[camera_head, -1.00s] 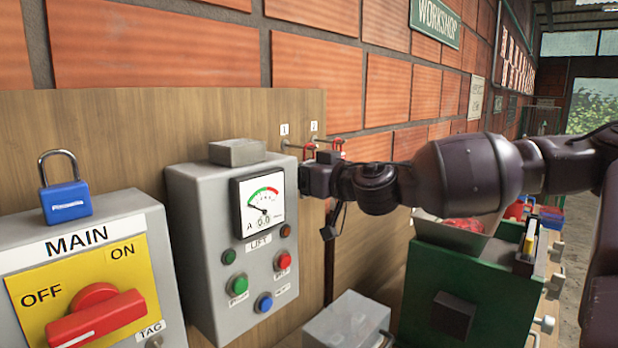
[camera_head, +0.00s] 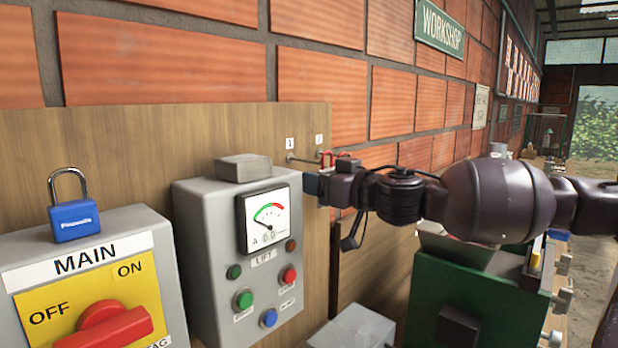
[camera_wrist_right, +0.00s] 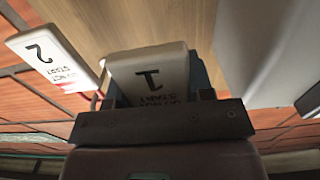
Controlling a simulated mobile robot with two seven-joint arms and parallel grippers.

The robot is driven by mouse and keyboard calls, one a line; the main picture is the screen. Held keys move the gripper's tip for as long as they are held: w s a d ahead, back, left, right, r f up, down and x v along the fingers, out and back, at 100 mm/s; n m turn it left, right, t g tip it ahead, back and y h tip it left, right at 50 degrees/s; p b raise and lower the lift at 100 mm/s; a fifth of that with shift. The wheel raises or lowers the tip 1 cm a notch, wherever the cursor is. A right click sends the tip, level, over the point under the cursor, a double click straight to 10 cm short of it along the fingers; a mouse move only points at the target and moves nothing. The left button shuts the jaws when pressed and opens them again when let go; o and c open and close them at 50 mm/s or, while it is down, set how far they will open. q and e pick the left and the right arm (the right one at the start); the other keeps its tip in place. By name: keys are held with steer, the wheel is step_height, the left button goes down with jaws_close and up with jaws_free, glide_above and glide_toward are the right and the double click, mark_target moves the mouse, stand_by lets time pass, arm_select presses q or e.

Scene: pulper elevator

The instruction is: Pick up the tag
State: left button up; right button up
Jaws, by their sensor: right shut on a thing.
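My right gripper (camera_head: 318,188) is just right of the grey LIFT box, in front of the wooden board and below the numbered hooks. In the right wrist view, my right gripper (camera_wrist_right: 155,92) is shut on a white tag marked 1 (camera_wrist_right: 150,72), with upside-down "DO NOT START" text partly hidden by the gripper. A second white tag, marked 2 (camera_wrist_right: 45,58), hangs beside it on the left, apart from the fingers. In the head view, the held tag is hidden by the gripper, and a bit of red (camera_head: 328,157) shows at the hooks. My left gripper is out of view.
The LIFT box (camera_head: 215,225) with its meter and buttons stands close left of the gripper. The MAIN switch box (camera_head: 165,265) carries a blue padlock (camera_head: 74,220) on top. A green machine (camera_head: 425,275) stands below my right arm. The hook rail (camera_head: 303,160) is just above the gripper.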

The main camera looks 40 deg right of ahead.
arm_select(q)
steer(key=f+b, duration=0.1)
steer(key=b, duration=0.1)
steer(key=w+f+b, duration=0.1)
steer(key=b, duration=0.1)
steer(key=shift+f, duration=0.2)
arm_select(e)
steer(key=s+d, duration=0.1)
steer(key=s, duration=1.4)
steer(key=shift+d, duration=0.15)
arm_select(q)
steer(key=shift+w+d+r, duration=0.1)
arm_select(e)
steer(key=shift+s, duration=0.1)
